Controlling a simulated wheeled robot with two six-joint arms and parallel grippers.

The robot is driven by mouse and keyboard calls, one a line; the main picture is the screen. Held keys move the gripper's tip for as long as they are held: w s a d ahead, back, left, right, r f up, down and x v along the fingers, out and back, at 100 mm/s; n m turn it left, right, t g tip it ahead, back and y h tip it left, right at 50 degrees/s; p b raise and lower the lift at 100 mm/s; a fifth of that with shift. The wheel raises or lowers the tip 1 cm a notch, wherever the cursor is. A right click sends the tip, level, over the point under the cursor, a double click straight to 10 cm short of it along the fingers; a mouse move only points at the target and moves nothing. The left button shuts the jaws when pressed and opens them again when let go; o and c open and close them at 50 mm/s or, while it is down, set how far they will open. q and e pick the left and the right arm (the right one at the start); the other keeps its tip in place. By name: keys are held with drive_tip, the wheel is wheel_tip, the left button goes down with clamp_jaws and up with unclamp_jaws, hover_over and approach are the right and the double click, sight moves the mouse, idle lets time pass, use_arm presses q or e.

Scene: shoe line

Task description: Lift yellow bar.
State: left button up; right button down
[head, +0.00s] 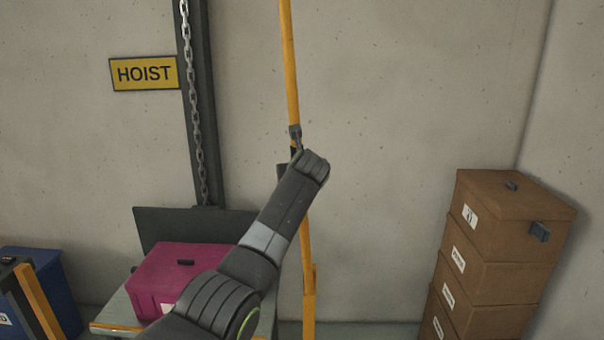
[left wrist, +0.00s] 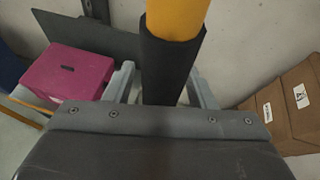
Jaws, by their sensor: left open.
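The yellow bar (head: 290,60) stands nearly upright in front of the wall, reaching past the top of the head view. In the left wrist view its yellow part (left wrist: 178,15) rises above a black sleeve (left wrist: 168,65). My left gripper (head: 295,135) is at the bar, partly hidden by my own arm. In the left wrist view my left gripper (left wrist: 163,82) is open, with one finger on each side of the black sleeve. A gap shows on the left side; contact on the right cannot be told. My right gripper is not in view.
A magenta box (head: 182,275) sits on a platform (head: 110,318) at the lower left, below a hanging chain (head: 195,110) and a HOIST sign (head: 144,74). A blue bin (head: 55,290) is farther left. Stacked brown boxes (head: 500,240) stand at the right. Wall space between is clear.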

use_arm(q)
drive_tip(key=b+v, duration=0.7)
drive_tip(key=v, duration=1)
drive_tip(key=shift+b, duration=0.35)
drive_tip(key=shift+r, duration=0.1)
